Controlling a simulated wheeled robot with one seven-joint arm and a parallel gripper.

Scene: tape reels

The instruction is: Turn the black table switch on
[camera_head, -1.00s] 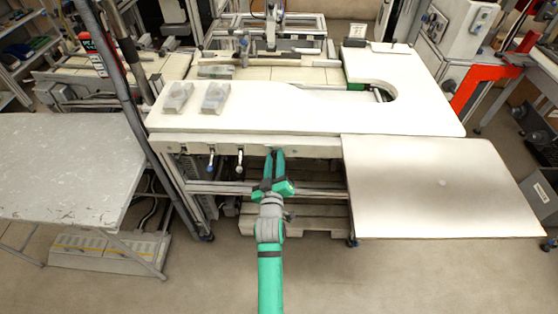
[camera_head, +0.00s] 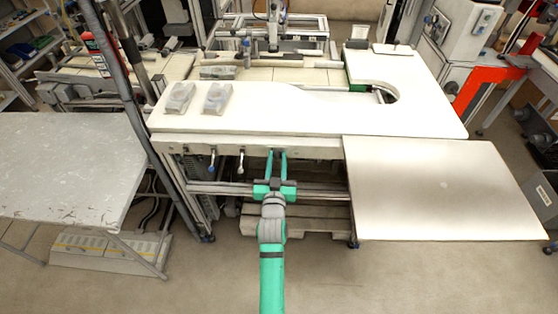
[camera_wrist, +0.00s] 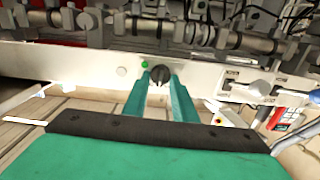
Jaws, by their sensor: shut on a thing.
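The black table switch (camera_wrist: 159,74) is a small round knob on the pale front rail of the table, seen in the wrist view. A green button or light (camera_wrist: 144,65) sits just beside it on the left. My gripper (camera_wrist: 159,82) has its two green fingers on either side of the knob and is shut on it. In the head view my gripper (camera_head: 278,153) reaches the front rail below the white tabletop. The knob is too small to make out clearly there.
Two levers (camera_head: 240,161) hang from the rail left of my gripper. A pale side board (camera_head: 440,190) stands at the right. The floor in front is clear.

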